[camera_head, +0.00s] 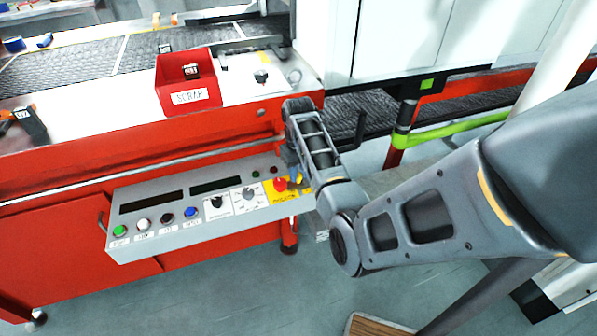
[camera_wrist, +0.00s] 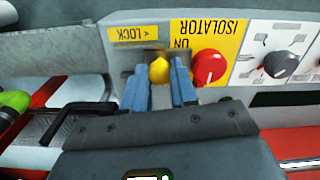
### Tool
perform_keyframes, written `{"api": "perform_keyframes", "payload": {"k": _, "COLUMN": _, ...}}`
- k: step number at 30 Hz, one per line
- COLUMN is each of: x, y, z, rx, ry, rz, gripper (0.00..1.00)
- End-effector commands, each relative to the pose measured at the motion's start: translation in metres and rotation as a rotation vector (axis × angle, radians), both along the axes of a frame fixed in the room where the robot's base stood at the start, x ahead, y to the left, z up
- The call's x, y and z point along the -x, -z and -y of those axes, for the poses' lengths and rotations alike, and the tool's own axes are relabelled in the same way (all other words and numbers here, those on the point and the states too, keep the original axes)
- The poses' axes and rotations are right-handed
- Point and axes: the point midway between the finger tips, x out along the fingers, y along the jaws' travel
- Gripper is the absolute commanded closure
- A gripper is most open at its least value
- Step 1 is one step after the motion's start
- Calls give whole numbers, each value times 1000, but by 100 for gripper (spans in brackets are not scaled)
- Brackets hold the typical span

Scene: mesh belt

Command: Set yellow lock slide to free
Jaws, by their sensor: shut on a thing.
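The yellow lock slide (camera_wrist: 159,70) is a small rounded knob in the wrist view, in front of a grey recess at the end of the control panel. My gripper (camera_wrist: 158,75) has its two blue-grey fingers on either side of the knob and is shut on it. A yellow label (camera_wrist: 134,34) with LOCK and an arrow, upside down here, lies just above the recess. The slide's track is mostly hidden by the fingers.
A red isolator knob (camera_wrist: 209,67) on a yellow plate sits close right of my fingers. A grey selector dial (camera_wrist: 281,64) lies further right. A black crank handle (camera_wrist: 75,118) is at left. The control panel (camera_head: 150,245) carries several buttons; a red scrap bin (camera_head: 188,95) stands above.

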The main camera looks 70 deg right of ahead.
Motion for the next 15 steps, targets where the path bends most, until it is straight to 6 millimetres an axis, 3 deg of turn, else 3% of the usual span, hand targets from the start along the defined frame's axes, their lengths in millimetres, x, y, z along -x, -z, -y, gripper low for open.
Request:
{"api": "perform_keyframes", "payload": {"k": 10, "x": 1, "y": -1, "z": 1, "rx": 0, "ry": 0, "rz": 0, "gripper": 100}}
{"api": "perform_keyframes", "payload": {"k": 15, "x": 16, "y": -3, "z": 15, "rx": 0, "ry": 4, "rz": 0, "gripper": 100}}
